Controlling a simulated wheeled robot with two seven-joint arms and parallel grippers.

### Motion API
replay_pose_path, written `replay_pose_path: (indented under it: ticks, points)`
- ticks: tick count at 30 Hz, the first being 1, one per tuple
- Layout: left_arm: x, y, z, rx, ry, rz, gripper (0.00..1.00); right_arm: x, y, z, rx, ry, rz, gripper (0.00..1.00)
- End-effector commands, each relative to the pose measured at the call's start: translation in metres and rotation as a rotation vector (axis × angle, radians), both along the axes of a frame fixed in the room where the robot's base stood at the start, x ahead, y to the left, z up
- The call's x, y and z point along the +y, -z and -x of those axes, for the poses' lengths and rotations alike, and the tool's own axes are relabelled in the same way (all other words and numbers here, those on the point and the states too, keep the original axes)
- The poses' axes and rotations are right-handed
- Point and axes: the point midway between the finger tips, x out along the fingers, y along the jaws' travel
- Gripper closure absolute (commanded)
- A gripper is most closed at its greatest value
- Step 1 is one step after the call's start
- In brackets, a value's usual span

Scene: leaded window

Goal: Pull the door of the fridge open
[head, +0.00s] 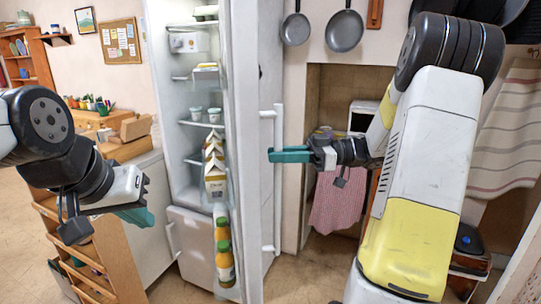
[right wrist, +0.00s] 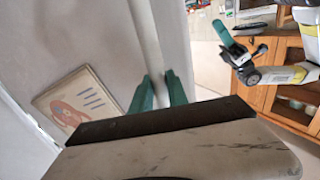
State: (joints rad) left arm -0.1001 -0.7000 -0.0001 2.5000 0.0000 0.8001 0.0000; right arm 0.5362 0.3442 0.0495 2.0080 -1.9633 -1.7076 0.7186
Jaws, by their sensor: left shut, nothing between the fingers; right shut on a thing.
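The fridge (head: 188,100) stands in the middle of the head view with its white door (head: 252,60) swung open, so the lit shelves inside show. The door's long vertical handle (head: 278,205) is on the outer face, to the right. My right gripper (head: 270,156) is shut on the handle at about mid-height; in the right wrist view the teal fingers (right wrist: 160,93) sit on either side of the pale handle bar (right wrist: 146,40). My left gripper (head: 138,216) is shut and empty, left of the fridge and apart from it.
Cartons (head: 214,170) and bottles (head: 224,255) stand in the door's inner racks. A wooden shelf unit (head: 110,255) is near my left arm. A checked pink cloth (head: 335,205) hangs right of the door. A picture card (right wrist: 75,98) is on the door's outer face.

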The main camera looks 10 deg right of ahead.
Motion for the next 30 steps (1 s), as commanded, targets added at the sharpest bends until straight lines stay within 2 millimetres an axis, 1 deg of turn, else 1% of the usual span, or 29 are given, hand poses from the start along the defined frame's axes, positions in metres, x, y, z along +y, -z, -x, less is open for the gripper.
replay_pose_path:
  ticks: [1, 5, 6, 9, 17, 20, 23, 30]
  points:
    - [0.0, 0.0, 0.0, 0.0, 0.0, 0.0, 1.0, 0.0, 0.0, -0.003, -0.003, 0.007, 0.001, 1.0]
    - [0.0, 0.0, 0.0, 0.0, 0.0, 0.0, 1.0, 0.0, -0.001, -0.003, -0.004, 0.008, 0.001, 1.0]
    - [0.0, 0.0, 0.0, 0.0, 0.0, 0.0, 1.0, 0.0, -0.001, -0.003, -0.004, 0.008, 0.001, 0.77]
    - [0.0, 0.0, 0.0, 0.0, 0.0, 0.0, 1.0, 0.0, 0.0, -0.002, -0.003, 0.006, 0.001, 0.59]
    - [0.0, 0.0, 0.0, 0.0, 0.0, 0.0, 1.0, 0.0, 0.0, -0.001, -0.002, 0.004, 0.001, 0.59]
    - [0.0, 0.0, 0.0, 0.0, 0.0, 0.0, 1.0, -0.004, 0.0, -0.001, -0.002, 0.005, 0.001, 0.59]
    - [0.0, 0.0, 0.0, 0.0, 0.0, 0.0, 1.0, -0.015, 0.0, 0.0, -0.002, 0.005, 0.002, 0.59]
    - [0.0, 0.0, 0.0, 0.0, 0.0, 0.0, 1.0, -0.057, 0.0, 0.004, -0.001, 0.007, 0.002, 0.59]
